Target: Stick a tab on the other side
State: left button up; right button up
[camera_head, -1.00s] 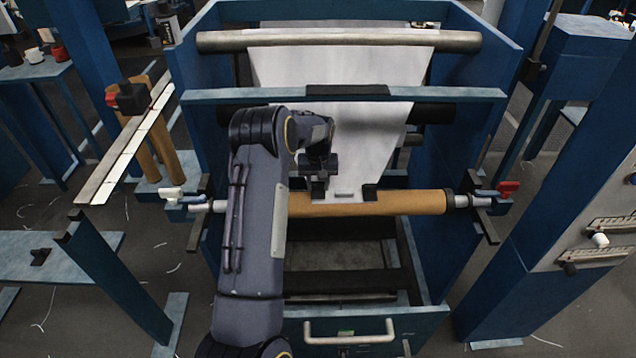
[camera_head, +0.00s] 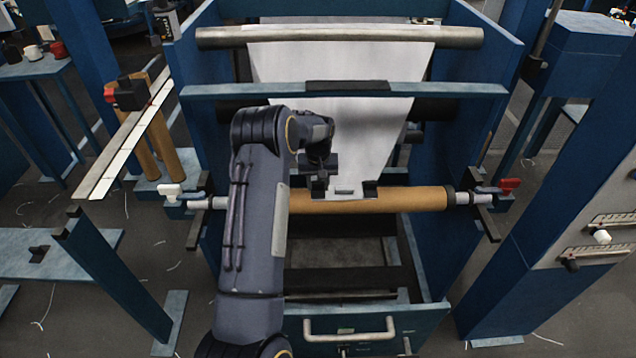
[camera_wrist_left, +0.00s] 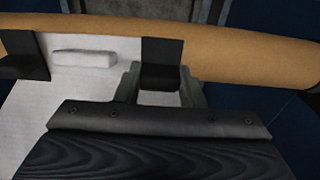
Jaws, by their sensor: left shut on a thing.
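A brown core roll (camera_head: 415,199) lies across the machine's front. The end of the white web (camera_head: 368,140) hangs down onto it. A black tab (camera_head: 370,189) lies over the web's right edge on the roll; it also shows at the left of the left wrist view (camera_wrist_left: 22,55). My left gripper (camera_wrist_left: 160,88) is shut on a second black tab (camera_wrist_left: 162,62), which lies against the roll at the web's other edge. In the head view my left gripper (camera_head: 319,183) is over the web's left edge. Whether this tab is stuck down cannot be told.
A pale small bar (camera_head: 344,191) sits on the web between the tabs. A blue crossbar (camera_head: 440,90) spans above the roll. Clamps with a white handle (camera_head: 170,190) and a red handle (camera_head: 510,185) stand at the roll's ends. A drawer (camera_head: 425,320) is below.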

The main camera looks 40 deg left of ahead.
aim_at(318, 183)
pick_arm(q)
jog(key=o, duration=1.2)
jog(key=shift+f, duration=0.1)
jog(key=shift+c, duration=0.2)
jog(key=shift+s+d+r, duration=0.1)
jog(key=shift+r, duration=1.85)
jog(key=shift+s+d+r, duration=0.1)
jog(key=shift+r, duration=1.85)
